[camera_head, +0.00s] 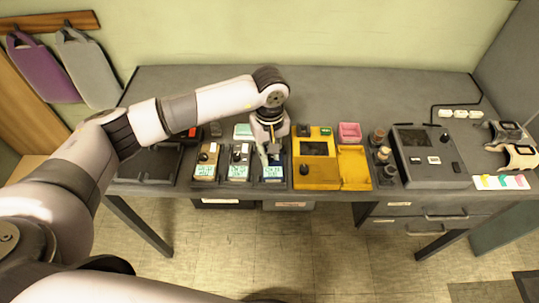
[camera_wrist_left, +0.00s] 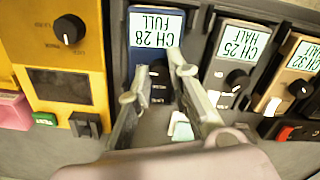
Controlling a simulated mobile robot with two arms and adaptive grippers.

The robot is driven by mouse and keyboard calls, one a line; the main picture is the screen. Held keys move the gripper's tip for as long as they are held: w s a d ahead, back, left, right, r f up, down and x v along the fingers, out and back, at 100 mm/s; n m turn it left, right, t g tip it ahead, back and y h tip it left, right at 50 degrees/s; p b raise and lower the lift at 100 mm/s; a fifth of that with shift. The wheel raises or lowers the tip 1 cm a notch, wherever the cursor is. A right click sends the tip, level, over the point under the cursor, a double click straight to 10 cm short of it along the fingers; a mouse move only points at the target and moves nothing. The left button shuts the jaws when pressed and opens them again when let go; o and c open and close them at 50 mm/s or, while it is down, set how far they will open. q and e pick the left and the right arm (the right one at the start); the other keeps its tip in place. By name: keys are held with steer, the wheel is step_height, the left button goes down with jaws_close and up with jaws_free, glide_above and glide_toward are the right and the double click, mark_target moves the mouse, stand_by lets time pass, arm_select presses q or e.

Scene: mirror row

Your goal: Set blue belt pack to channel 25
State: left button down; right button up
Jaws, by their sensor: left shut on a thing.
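The blue belt pack (camera_head: 272,172) stands in the row on the desk, right of a silver pack. Its lit display reads CH 28 FULL, shown upside down in the left wrist view (camera_wrist_left: 155,30). My left gripper (camera_head: 271,150) reaches down over this pack. In the left wrist view its two fingers (camera_wrist_left: 160,72) stand on either side of the dark knob (camera_wrist_left: 160,88) just beyond the display, shut on it. The fingers partly hide the knob and its markings. My right gripper is not in view.
The silver pack (camera_head: 238,172) appears to read CH 25 HALF; a bronze pack (camera_head: 206,172), apparently CH 32, is left of it. A yellow unit (camera_head: 315,174) sits close on the right. A grey console (camera_head: 425,155) is farther right. The desk's back strip is clear.

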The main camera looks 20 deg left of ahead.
mark_target(270, 156)
arm_select(q)
steer(key=shift+n, duration=0.4)
steer(key=c, duration=1.5)
jaws_free()
steer(key=shift+o, duration=0.2)
step_height(270, 156, up, 12)
